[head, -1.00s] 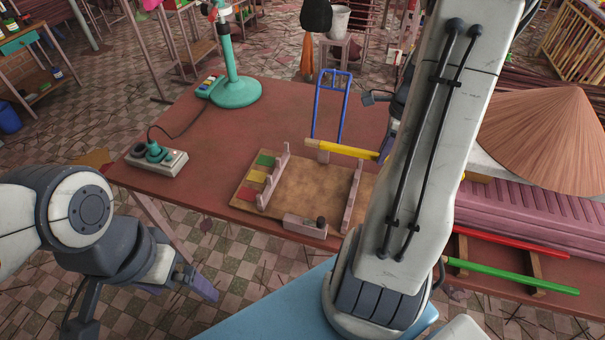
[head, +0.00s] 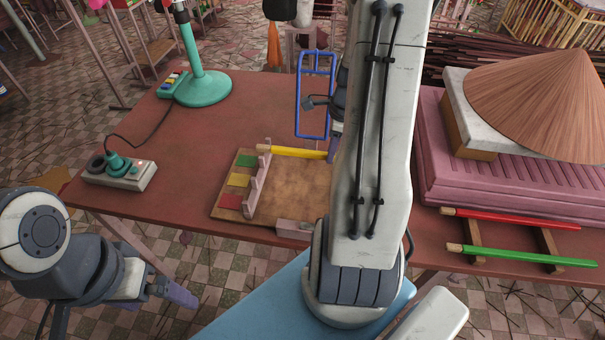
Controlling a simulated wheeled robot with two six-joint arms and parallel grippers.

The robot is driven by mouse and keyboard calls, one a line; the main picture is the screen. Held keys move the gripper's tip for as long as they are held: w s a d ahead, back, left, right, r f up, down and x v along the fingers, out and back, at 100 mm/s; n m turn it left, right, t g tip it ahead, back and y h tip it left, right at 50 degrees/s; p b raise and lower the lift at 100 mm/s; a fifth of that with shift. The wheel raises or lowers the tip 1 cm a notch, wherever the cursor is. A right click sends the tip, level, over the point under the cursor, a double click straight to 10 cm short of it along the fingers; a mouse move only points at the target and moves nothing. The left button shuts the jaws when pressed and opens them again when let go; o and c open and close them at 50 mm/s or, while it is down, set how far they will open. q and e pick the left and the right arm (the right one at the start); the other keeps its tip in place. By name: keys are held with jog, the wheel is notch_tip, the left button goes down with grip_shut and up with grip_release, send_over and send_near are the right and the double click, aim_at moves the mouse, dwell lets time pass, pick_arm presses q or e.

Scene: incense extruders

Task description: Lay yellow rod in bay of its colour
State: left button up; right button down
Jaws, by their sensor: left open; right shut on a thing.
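The yellow rod (head: 298,152) lies roughly level over the far part of the brown board (head: 292,192). Its left end is close to the notched left rail (head: 258,180); I cannot tell whether they touch. Its right end is hidden behind my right arm. My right gripper (head: 333,148) is shut on the rod there, mostly hidden by the arm. Along the board's left edge lie a green patch (head: 246,160) at the back, a yellow patch (head: 238,180) in the middle and a red patch (head: 230,201) in front. My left gripper (head: 170,290) is open, low beyond the table's front edge.
A red rod (head: 510,219) and a green rod (head: 525,256) rest on wooden supports at right. A conical hat (head: 545,105) sits above a pink ridged box (head: 435,150). A blue frame (head: 300,95) stands behind the board. A control box (head: 125,177) and teal stand (head: 203,88) are at left.

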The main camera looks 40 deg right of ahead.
jog(key=shift+w+a+f, duration=0.65)
jog(key=shift+a+f, duration=0.35)
jog(key=shift+f, duration=0.35)
jog(key=shift+w+a+f, duration=0.6)
jog(key=shift+a+f, duration=0.35)
jog(key=shift+f, duration=0.45)
jog(key=shift+w+a+f, duration=0.65)
jog(key=shift+a+f, duration=0.35)
jog(key=shift+f, duration=0.35)
jog(key=shift+f, duration=0.1)
jog(key=shift+f+b, duration=0.3)
jog(key=shift+f, duration=0.1)
jog(key=c, duration=0.8)
grip_release()
jog(key=shift+o, duration=0.2)
jog(key=shift+r, duration=0.1)
jog(key=shift+r, duration=0.25)
notch_tip(320, 180, up, 12)
jog(key=s+d+p, duration=0.1)
jog(key=shift+r, duration=0.15)
